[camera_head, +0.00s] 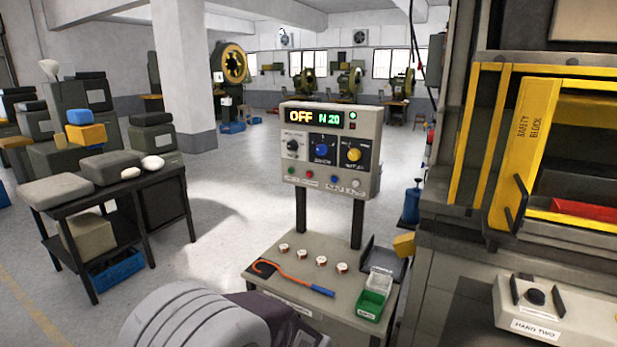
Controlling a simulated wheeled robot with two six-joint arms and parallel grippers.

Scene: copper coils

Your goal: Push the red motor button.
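A grey control box (331,150) stands on two dark posts above a small bench. Its display (315,118) reads "OFF" and "N 20" or similar. Below are a black knob (292,147), a blue knob (321,150) and a yellow knob (354,154). The bottom row has a green button (291,171), a small red button (308,177), a blue button (334,179) and a whitish button (356,183). The button labels are too small to read. Neither of my grippers shows; a rounded grey part of mine is at the bottom edge, apart from the buttons.
The bench (265,290) holds several small coils (321,261), an orange hook tool (290,278) with a blue handle, and white and green bins (370,305). A yellow-framed press (470,130) stands right, with a two-button box (540,312). A dark table (110,190) is left.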

